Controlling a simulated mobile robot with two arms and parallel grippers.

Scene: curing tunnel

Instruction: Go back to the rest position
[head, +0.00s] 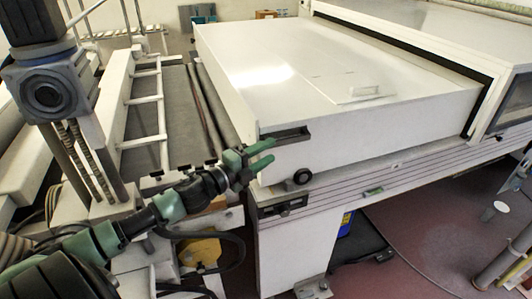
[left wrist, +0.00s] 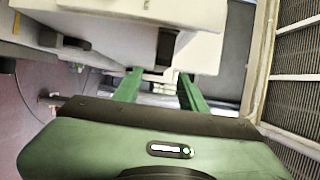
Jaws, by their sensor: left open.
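My left gripper (head: 262,158) is green and comes in from the left in the head view. Its fingers are apart and nothing is between them. It is near the front left corner of the white curing tunnel cover (head: 345,122), close to the dark handle (head: 286,134); I cannot tell whether it touches. In the left wrist view both green fingers (left wrist: 160,92) show apart, with the white machine body (left wrist: 110,25) ahead of them. My right gripper is in neither view.
A dark conveyor bed with a white ladder-like rail (head: 163,110) lies at left. The reddish floor (head: 420,225) is mostly open at right, with a post (head: 498,262) near the edge.

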